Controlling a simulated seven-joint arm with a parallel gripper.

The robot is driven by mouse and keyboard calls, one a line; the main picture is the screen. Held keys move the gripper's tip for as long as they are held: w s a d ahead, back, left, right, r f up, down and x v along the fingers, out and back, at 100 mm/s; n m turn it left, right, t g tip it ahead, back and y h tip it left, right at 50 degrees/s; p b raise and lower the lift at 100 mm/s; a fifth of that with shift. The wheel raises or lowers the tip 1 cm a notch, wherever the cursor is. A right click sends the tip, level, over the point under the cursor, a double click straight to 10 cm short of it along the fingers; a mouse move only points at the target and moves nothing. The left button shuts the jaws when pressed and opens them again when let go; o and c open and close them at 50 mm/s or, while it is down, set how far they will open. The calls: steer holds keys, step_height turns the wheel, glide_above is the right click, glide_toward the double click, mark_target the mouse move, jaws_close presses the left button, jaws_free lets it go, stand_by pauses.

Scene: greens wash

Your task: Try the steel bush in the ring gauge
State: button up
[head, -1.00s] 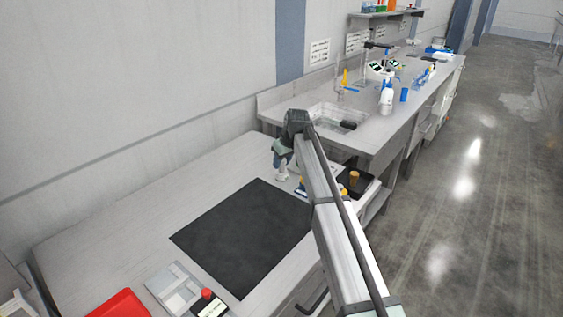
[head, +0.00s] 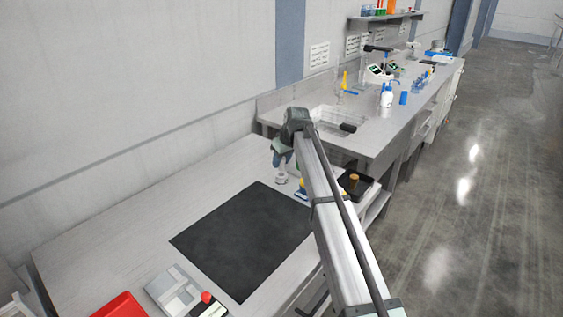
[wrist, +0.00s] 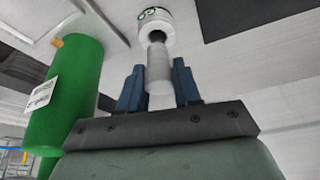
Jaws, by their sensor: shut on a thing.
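In the wrist view my gripper (wrist: 158,88) has its two blue fingers shut on a light grey cylindrical piece (wrist: 158,72). Past the fingertips a dark neck joins it to a wider white cylinder (wrist: 156,27) with dark marking on its end. I cannot tell whether this is the steel bush or part of a gauge. In the head view my gripper (head: 281,165) hangs near the back corner of the black mat (head: 240,240), with a small pale part below it. I cannot make out a separate ring gauge; my arm hides part of the bench.
A black tray (head: 368,187) holding an orange-brown piece (head: 353,181) lies beyond my arm. A grey compartment tray (head: 165,282) and a red bin (head: 120,306) are at the front. The mat is bare.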

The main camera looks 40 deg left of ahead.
steer(key=shift+r, duration=2.65)
